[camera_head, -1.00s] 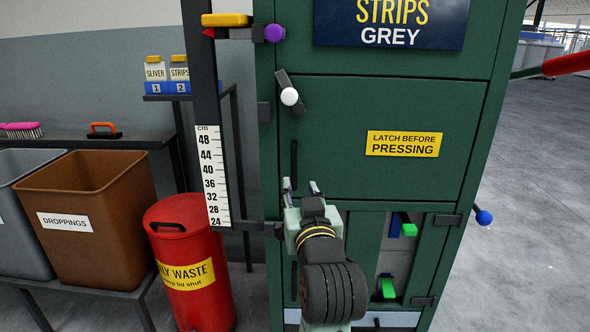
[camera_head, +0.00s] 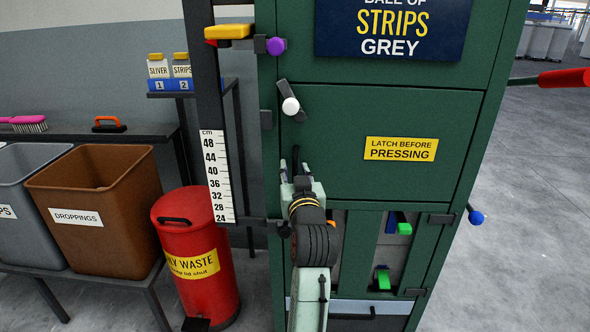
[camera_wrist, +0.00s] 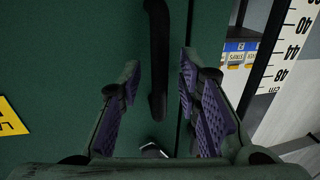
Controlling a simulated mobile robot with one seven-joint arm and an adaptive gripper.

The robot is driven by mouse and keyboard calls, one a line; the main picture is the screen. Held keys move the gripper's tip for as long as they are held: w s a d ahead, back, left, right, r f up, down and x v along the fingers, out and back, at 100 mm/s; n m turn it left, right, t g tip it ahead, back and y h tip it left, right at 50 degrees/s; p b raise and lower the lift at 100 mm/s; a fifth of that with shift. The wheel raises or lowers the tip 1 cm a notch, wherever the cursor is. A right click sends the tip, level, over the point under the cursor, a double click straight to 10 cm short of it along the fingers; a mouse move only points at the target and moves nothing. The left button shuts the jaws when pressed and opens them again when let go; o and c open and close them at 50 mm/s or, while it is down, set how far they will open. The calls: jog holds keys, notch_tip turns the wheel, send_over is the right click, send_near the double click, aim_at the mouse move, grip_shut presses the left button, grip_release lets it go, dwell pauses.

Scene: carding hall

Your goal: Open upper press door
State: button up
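The upper press door (camera_head: 345,130) is a green panel with a yellow "LATCH BEFORE PRESSING" label (camera_head: 400,149); it looks closed. A latch with a white knob (camera_head: 290,105) sits at its upper left, its dark bar slanting. The door's black vertical handle (camera_wrist: 158,60) lies between my fingers in the wrist view, with gaps on both sides. In the head view my gripper mostly hides it. My gripper (camera_head: 293,165) is open at the door's left side, below the latch; its purple pads also show in the wrist view (camera_wrist: 158,95). I cannot tell how deep the handle sits between them.
A post with a white cm scale (camera_head: 217,175) stands left of the press. A red waste bin (camera_head: 193,245) and a brown droppings bin (camera_head: 95,205) are further left. A blue-knobbed lever (camera_head: 476,217) and a red-handled bar (camera_head: 562,79) stick out right. Floor at right is clear.

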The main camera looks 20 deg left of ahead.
jog(key=shift+c, duration=0.5)
grip_shut()
dwell(0.5)
